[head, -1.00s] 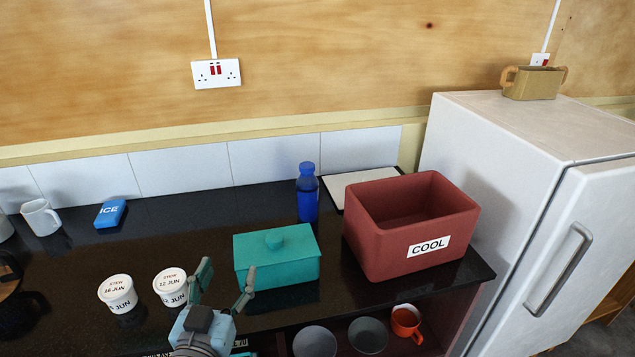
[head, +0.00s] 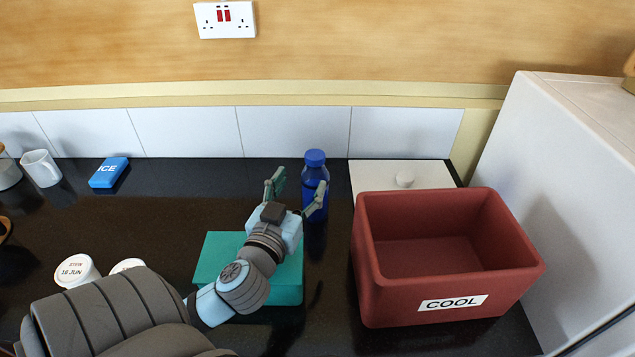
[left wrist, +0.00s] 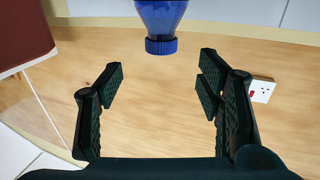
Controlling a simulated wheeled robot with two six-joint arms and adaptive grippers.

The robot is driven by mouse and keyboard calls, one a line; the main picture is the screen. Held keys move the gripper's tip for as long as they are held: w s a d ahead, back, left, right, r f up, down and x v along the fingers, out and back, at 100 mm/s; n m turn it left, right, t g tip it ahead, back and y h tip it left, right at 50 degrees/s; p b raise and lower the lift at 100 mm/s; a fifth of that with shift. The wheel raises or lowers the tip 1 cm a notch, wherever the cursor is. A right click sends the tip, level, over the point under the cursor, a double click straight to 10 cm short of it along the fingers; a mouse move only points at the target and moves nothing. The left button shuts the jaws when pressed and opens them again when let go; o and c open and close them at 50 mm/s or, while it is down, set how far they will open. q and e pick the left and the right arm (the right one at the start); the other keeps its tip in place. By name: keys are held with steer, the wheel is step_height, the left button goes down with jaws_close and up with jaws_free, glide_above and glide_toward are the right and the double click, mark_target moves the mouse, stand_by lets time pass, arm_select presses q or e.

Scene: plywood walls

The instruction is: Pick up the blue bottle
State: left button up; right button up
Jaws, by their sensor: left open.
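The blue bottle (head: 315,190) stands upright on the dark counter, close to the left side of the red box. My left gripper (head: 297,190) is open and empty, with its fingers just in front of and beside the bottle in the head view. In the left wrist view the bottle (left wrist: 161,18) appears upside down, cap toward me, beyond the open fingertips (left wrist: 160,75) and midway between them. No touch shows there. My right gripper is not in view.
A red box marked COOL (head: 448,250) stands right of the bottle, near a white fridge (head: 580,170). A teal lidded box (head: 212,262) is under my left arm. A white board (head: 430,176) lies behind. A blue ice pack (head: 109,172), mug (head: 41,168) and stew tubs (head: 76,271) stand left.

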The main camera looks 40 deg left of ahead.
mark_target(312, 162)
arm_select(q)
steer(key=p+x, duration=0.1)
steer(key=x, duration=0.8)
steer(key=shift+r, duration=0.15)
steer(key=shift+w+a, duration=0.25)
steer(key=shift+w, duration=0.3)
jaws_close()
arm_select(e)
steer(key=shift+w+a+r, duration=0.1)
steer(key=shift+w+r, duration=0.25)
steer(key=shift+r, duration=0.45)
